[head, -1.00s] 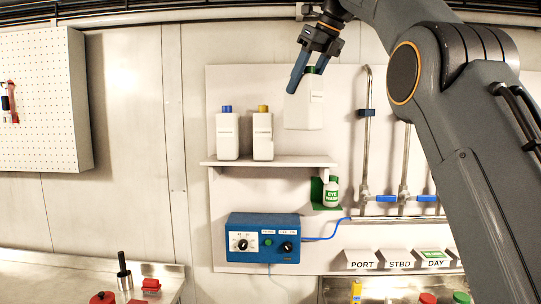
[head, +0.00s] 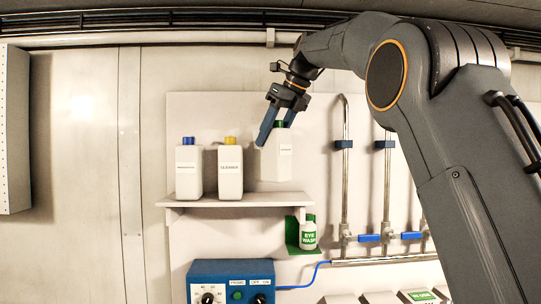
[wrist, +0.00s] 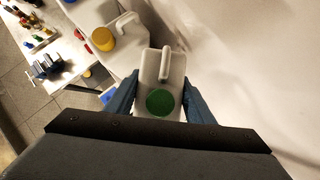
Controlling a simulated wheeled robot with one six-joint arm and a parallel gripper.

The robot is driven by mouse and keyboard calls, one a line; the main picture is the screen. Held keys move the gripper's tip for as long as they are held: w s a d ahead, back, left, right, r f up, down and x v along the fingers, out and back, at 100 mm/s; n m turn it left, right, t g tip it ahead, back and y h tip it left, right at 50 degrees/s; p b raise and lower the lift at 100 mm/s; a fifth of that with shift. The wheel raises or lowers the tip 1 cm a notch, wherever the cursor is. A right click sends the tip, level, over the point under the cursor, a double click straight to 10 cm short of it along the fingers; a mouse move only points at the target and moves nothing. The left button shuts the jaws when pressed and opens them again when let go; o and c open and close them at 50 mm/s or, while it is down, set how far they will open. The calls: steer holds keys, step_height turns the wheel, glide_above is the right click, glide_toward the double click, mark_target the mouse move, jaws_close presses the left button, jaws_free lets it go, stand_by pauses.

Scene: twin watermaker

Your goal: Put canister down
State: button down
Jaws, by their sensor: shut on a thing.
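My gripper (head: 270,126) is shut on a white canister (head: 282,160) with a green cap, which it holds by its upper part. In the wrist view the blue fingers (wrist: 160,98) press both sides of the canister (wrist: 150,68), around its green cap, with its handle pointing away. In the head view the canister is upright, its base slightly above the top of the shelf (head: 240,202), near the right end. To its left on the shelf stand a yellow-capped canister (head: 230,170) and a blue-capped canister (head: 188,170).
An eye wash bottle (head: 308,235) sits in a green holder just below the shelf's right end. Vertical pipes (head: 345,180) with blue valve handles are to the right. A blue control box (head: 230,276) is below. A small gap separates the held canister from the yellow-capped one.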

mark_target(283, 128)
steer(key=shift+f+p, duration=0.3)
steer(key=shift+f, duration=1.8)
steer(key=c, duration=0.8)
jaws_free()
steer(key=shift+f, duration=0.2)
steer(key=shift+c, duration=0.2)
steer(key=shift+r, duration=0.1)
steer(key=b+v, duration=0.2)
steer(key=v, duration=0.8)
steer(key=shift+s+d+r, duration=0.15)
steer(key=shift+d+r, duration=0.05)
steer(key=shift+r, duration=0.15)
steer(key=shift+s+d+r, duration=0.25)
steer(key=shift+r, duration=0.25)
